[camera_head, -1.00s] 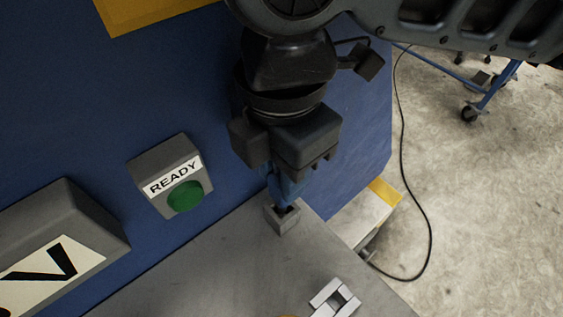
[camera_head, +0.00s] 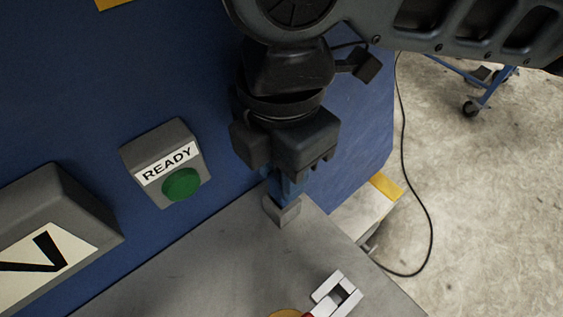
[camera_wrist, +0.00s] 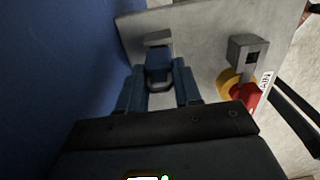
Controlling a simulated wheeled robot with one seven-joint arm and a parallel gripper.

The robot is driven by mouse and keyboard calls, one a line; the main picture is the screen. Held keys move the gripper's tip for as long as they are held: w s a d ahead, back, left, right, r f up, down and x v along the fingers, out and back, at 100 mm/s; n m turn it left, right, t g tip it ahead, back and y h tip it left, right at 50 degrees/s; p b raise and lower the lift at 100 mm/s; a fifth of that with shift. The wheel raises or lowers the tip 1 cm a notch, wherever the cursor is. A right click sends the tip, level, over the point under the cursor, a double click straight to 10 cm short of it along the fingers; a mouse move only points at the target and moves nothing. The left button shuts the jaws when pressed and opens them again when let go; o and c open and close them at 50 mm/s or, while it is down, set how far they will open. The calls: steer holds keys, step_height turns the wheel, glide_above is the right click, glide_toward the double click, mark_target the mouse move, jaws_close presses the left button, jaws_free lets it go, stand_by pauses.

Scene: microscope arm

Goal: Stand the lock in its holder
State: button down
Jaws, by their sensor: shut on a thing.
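My gripper (camera_head: 284,192) points down at the back corner of the grey table, its blue fingers reaching the small grey holder (camera_head: 288,213). In the wrist view my gripper (camera_wrist: 159,82) has its fingers on both sides of a dark lock (camera_wrist: 158,60) with a rounded, shackle-like end. The lock is in line with the holder (camera_wrist: 158,38), which shows just beyond it. In the head view the fingers hide the lock and the holder's opening, so I cannot tell how deep the lock sits.
A pale metal bracket (camera_head: 337,294) with a red part (camera_wrist: 245,98) and a yellow disc (camera_wrist: 228,82) stands near the front of the table. A READY box (camera_head: 165,162) with a green button is on the blue wall. The table's middle is bare.

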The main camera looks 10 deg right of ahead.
steer(key=shift+f, duration=0.25)
steer(key=c, duration=0.7)
jaws_free()
steer(key=shift+r, duration=0.1)
step_height(320, 180, up, 8)
steer(key=shift+f, duration=0.2)
steer(key=shift+s, duration=0.1)
